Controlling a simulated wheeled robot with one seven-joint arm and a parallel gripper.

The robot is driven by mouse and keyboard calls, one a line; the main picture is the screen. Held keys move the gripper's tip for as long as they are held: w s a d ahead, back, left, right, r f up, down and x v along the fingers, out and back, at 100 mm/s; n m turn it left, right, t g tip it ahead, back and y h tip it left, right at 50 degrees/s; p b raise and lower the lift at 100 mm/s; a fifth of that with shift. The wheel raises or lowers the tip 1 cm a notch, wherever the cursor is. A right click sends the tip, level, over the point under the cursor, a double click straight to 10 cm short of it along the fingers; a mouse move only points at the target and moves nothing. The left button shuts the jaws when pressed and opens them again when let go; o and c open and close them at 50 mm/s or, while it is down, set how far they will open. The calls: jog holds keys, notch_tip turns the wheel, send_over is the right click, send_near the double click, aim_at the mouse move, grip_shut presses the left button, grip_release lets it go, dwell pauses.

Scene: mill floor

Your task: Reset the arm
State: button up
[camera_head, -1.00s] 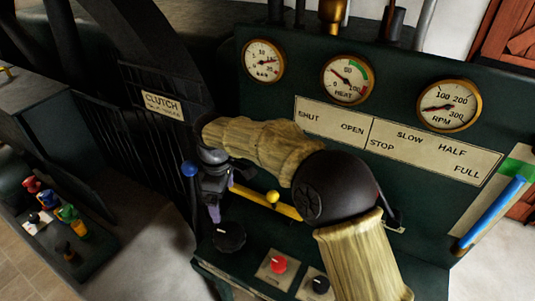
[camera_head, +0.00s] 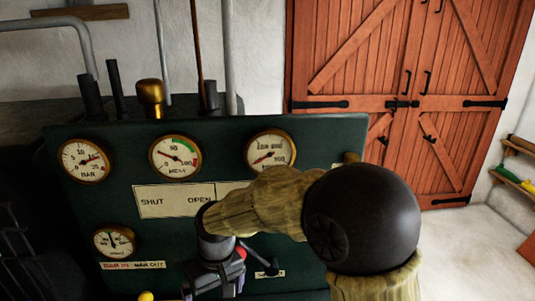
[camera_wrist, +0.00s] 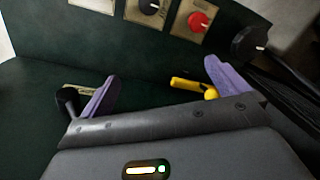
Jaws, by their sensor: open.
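My gripper (camera_head: 213,282) hangs in front of the green control panel (camera_head: 110,205) in the head view, its fingers cut off or hard to see there. A yellow lever with a ball end (camera_wrist: 190,85) shows behind the gripper near the right finger. A black-ended lever (camera_wrist: 67,98) shows beside the left finger. I cannot tell whether either touches. My arm, with a large dark round joint, covers the panel's right part.
The panel carries a BAR gauge (camera_head: 84,160), a HEAT gauge (camera_head: 175,157), an RPM gauge (camera_head: 269,149) and a SHUT/OPEN plate (camera_head: 170,201). A red knob (camera_wrist: 199,21) and black knobs (camera_wrist: 250,42) show in the wrist view. Red doors (camera_head: 400,80) stand behind, with open floor (camera_head: 465,250) at right.

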jog(key=s+d+m+t+p, duration=0.1)
jog(key=d+m, duration=0.3)
jog(key=d, duration=1)
jog(key=s+d+m+t+h+p, duration=0.1)
jog(key=s+d+m+t+p, duration=0.1)
jog(key=d, duration=1.2)
jog(key=shift+s+d+r+m, duration=0.35)
jog(key=shift+s+m, duration=0.55)
